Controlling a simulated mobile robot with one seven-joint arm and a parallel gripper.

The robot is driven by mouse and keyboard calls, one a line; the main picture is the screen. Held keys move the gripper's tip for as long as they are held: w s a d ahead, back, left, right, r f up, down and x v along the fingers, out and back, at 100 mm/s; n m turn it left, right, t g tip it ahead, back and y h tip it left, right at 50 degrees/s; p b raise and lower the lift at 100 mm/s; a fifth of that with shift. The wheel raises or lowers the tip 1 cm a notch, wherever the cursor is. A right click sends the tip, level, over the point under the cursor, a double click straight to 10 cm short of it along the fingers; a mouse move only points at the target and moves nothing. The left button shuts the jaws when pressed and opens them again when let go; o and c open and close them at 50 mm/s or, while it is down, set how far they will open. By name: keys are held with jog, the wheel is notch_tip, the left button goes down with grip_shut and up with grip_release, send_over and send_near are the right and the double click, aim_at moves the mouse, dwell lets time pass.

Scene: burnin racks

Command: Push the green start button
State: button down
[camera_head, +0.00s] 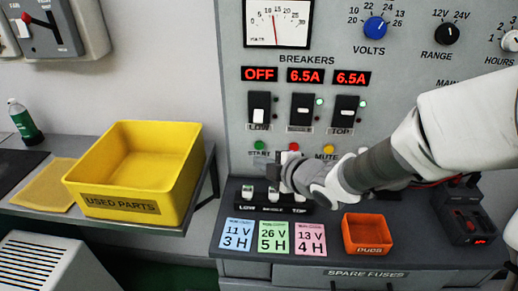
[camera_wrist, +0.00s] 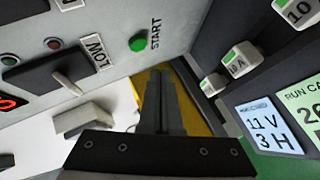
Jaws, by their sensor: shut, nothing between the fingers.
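The green start button (camera_wrist: 138,43) is a round green knob on the grey panel beside the word START in the wrist view. In the head view the start button (camera_head: 259,145) sits below the LOW breaker, left of a red button. My gripper (camera_wrist: 160,75) is shut and empty, its fingers close together in the wrist view. It appears beside and below the button, apart from it in that picture; the exact gap cannot be told. In the head view my gripper (camera_head: 270,165) is in front of the lower panel, its tips partly hard to make out.
Fuses (camera_head: 274,193) labelled LOW, MIDDLE and TOP stand below my arm. Three cards (camera_head: 273,238) and an orange bin (camera_head: 366,234) lie on the bench. Breakers (camera_head: 303,109) are above the buttons. A yellow bin (camera_head: 186,190) stands at left.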

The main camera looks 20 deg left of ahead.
jog(key=shift+s+d, duration=0.2)
jog(key=shift+s, duration=0.35)
jog(key=shift+s+d, duration=0.15)
jog(key=shift+s, duration=0.4)
jog(key=w+d+r+m+t+h+p, duration=0.15)
jog(key=d+r+m+h, duration=0.35)
jog(key=d, duration=0.6)
jog(key=d+r+m+t+h+p, duration=0.2)
jog(key=d+r+m+h+p, duration=0.15)
jog(key=d+r+m, duration=0.55)
jog(key=s+d+r+m+g+h+p, duration=0.1)
jog(key=s+d+r+m+g+p, duration=0.1)
jog(key=s+d+m, duration=0.4)
jog(key=s+d+r+m+g+h+p, duration=0.1)
jog(key=s+d+m, duration=0.4)
jog(key=s, duration=0.6)
jog(key=d+g+p, duration=0.1)
jog(key=d+p, duration=0.1)
jog(key=shift+d+r+m+g, duration=0.35)
jog(key=shift+m, duration=0.05)
jog(key=shift+s+h, duration=0.1)
jog(key=shift+h, duration=0.15)
